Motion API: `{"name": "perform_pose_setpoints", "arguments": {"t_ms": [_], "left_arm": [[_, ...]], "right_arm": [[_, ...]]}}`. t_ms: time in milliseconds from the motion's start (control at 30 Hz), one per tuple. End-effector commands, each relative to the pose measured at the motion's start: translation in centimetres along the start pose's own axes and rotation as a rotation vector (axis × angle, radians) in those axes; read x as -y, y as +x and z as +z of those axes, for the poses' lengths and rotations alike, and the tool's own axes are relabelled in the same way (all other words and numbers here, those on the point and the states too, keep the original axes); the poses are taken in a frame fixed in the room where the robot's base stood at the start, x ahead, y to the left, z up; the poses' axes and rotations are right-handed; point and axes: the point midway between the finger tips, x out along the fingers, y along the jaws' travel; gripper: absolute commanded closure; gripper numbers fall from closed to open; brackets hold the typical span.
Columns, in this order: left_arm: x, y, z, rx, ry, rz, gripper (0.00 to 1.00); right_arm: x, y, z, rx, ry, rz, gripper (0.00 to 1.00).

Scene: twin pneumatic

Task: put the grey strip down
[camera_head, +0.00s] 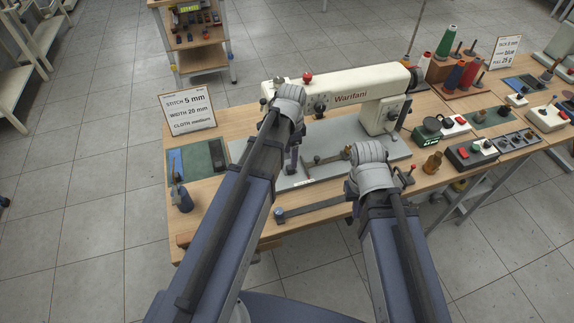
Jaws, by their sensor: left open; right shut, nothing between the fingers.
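A long narrow grey strip (315,207) lies along the front of the wooden table, with a dark rounded end at its left. Its right end runs behind my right arm. I cannot tell for sure that this is the task's strip. My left gripper (292,160) is open over the left part of the sewing machine's grey bed (340,165), behind and above the strip, with nothing seen in it. My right gripper (368,160) is shut and empty near the bed's right front; its fingers are mostly hidden behind its wrist.
The white sewing machine (350,98) stands close behind both grippers. A sign (188,112) and blue and green pieces (198,160) are at the left, with a small dark bottle (182,198) in front. Thread spools (446,42) and control boxes (470,152) crowd the right.

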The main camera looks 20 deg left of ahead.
Motion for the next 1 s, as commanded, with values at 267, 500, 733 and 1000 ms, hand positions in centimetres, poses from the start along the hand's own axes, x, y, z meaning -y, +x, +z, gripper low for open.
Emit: {"name": "perform_pose_setpoints", "arguments": {"t_ms": [267,500,733,1000], "left_arm": [[0.0,0.9,0.0,0.000,0.000,0.000,0.32],[-0.1,3.9,0.0,0.000,0.000,-0.001,0.32],[-0.1,5.3,0.0,0.000,0.000,-0.001,0.32],[-0.1,5.1,0.0,0.000,0.000,-0.001,0.39]], "right_arm": [[0.1,0.9,-0.1,0.000,0.000,0.000,1.00],[0.4,3.8,-0.2,0.000,0.000,0.000,1.00],[0.5,5.3,-0.3,0.000,0.000,0.000,1.00],[0.5,5.1,-0.3,0.000,0.000,0.000,1.00]]}}
